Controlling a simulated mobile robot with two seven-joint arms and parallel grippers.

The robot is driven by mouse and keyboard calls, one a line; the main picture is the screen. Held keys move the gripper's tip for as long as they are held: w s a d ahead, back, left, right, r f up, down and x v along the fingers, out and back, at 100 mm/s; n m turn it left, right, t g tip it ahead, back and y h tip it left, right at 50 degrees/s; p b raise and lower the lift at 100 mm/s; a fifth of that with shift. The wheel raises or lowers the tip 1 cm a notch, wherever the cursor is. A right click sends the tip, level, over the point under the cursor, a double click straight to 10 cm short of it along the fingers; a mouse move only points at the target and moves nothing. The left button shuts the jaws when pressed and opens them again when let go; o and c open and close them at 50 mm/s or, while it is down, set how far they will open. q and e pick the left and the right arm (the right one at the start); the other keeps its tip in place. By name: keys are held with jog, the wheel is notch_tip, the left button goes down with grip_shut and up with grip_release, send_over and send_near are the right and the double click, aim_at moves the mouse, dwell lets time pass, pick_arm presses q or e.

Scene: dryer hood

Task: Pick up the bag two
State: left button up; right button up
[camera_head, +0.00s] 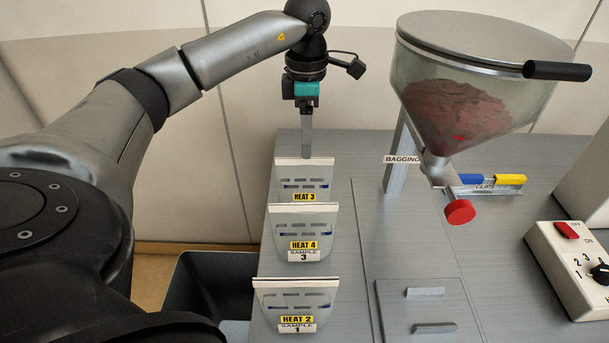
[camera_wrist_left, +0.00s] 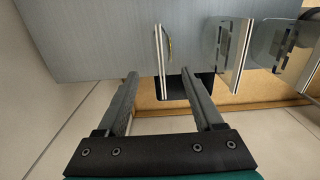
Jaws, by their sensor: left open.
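Three clear bags with pale top strips stand in a row on the left of the grey bench. The back bag (camera_head: 304,186) reads HEAT 3, the middle bag (camera_head: 302,231) HEAT 4, SAMPLE 3, and the front bag (camera_head: 293,301) HEAT 2, SAMPLE 1. None is marked "two" as a bag number. My left gripper (camera_head: 307,151) points down just above the back bag. In the left wrist view the gripper (camera_wrist_left: 160,75) is open, with one bag's strip (camera_wrist_left: 160,50) lined up between its fingers. I cannot tell whether they touch. My right gripper is out of view.
A glass hopper (camera_head: 465,95) with reddish material and a red knob (camera_head: 460,211) stands right of the bags. Blue and yellow clips (camera_head: 490,181) sit beside it. A switch box (camera_head: 575,265) is at the right. A dark bin (camera_head: 205,285) is left of the bench.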

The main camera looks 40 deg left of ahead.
aim_at(304, 164)
pick_arm(q)
notch_tip(304, 164, down, 5)
jog(key=shift+r, duration=0.2)
jog(key=shift+s+f, duration=0.2)
jog(key=shift+f, duration=2.4)
grip_shut()
